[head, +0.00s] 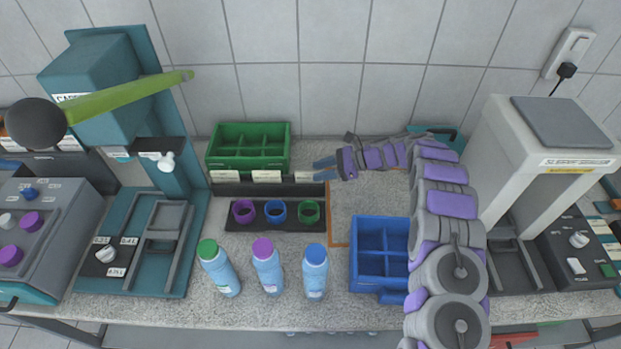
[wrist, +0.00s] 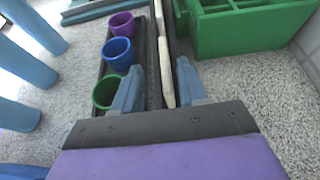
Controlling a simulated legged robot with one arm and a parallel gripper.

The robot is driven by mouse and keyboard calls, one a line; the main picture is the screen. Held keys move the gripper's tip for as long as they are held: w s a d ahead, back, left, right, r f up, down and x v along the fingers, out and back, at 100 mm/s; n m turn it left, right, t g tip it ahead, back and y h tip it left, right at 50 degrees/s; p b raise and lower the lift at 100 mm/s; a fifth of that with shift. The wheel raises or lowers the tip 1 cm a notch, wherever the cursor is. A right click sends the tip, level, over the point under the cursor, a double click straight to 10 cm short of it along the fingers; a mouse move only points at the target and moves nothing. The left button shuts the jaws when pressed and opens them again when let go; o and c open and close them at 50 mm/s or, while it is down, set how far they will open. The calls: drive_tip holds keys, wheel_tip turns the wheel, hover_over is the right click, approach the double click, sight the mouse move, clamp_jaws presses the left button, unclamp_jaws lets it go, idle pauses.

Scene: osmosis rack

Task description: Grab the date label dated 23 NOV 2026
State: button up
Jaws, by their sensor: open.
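Three pale date labels stand in a row on a black rack in the head view: a left one (head: 224,175), a middle one (head: 266,176) and a right one (head: 306,177). Their print is too small to read, so I cannot tell which is dated 23 NOV 2026. My gripper (head: 323,169) is open at the right end of the rack, pointing left, close to the right label. In the wrist view my gripper (wrist: 156,88) has a blue finger on each side of a thin pale label (wrist: 163,65), seen edge-on. I see no grip on it.
Purple, blue and green caps (head: 276,211) sit on a black tray before the rack. A green crate (head: 248,147) stands behind it. Several bottles (head: 267,267) stand in front, and a blue crate (head: 380,255) is at right.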

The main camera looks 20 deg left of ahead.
sight(307, 173)
drive_tip(key=a, duration=0.1)
drive_tip(key=a+f, duration=0.1)
drive_tip(key=a+f+b, duration=0.1)
drive_tip(key=shift+a, duration=0.3)
drive_tip(key=shift+s+a+f, duration=0.1)
drive_tip(key=shift+s+a, duration=0.2)
drive_tip(key=shift+a, duration=0.25)
drive_tip(key=shift+c, duration=0.3)
drive_tip(key=shift+a+f, duration=0.1)
drive_tip(key=shift+a, duration=0.2)
drive_tip(key=c, duration=0.5)
drive_tip(key=shift+d, duration=0.2)
clamp_jaws()
